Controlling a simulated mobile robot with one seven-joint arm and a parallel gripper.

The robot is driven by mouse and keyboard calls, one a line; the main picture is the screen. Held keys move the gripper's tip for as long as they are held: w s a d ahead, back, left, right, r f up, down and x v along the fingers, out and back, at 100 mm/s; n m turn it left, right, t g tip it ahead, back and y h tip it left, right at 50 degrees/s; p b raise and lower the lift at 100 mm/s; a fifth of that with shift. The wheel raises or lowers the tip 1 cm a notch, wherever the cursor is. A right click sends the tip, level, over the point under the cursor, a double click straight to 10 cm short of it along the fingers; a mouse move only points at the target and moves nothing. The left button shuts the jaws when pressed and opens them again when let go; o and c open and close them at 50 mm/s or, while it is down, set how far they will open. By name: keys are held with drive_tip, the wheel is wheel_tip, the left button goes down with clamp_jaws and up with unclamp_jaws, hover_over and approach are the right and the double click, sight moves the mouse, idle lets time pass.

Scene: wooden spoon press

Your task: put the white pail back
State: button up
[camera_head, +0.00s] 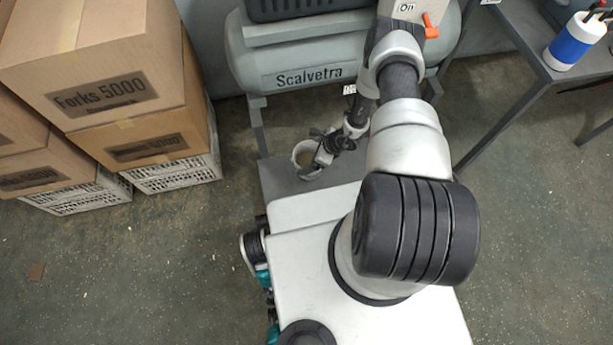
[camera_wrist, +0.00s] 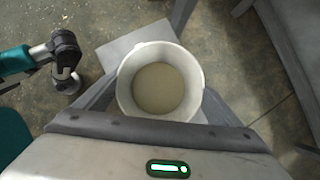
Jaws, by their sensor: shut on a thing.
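The white pail (camera_head: 298,151) is just left of my gripper (camera_head: 321,158) in the head view, above a low grey surface (camera_head: 278,178). In the wrist view the pail (camera_wrist: 126,88) is seen from above, with its round rim and a beige inside. My gripper's dark grey fingers (camera_wrist: 160,106) reach in on both sides of the pail and are shut on it. The pail looks close to upright. I cannot tell whether its base touches anything, as its underside is hidden.
A grey machine marked Scalvetra (camera_head: 305,78) stands behind the pail. Cardboard boxes (camera_head: 110,90) on white crates (camera_head: 172,172) are stacked at the left. A grey table (camera_head: 515,45) with a blue and white container (camera_head: 573,45) is at the right. The floor at front left is mostly clear.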

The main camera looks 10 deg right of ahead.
sight(309, 162)
wheel_tip(309, 162, down, 10)
drive_tip(key=b, duration=0.4)
drive_tip(key=shift+f, duration=0.1)
drive_tip(key=o, duration=1.4)
drive_tip(key=shift+o, duration=0.2)
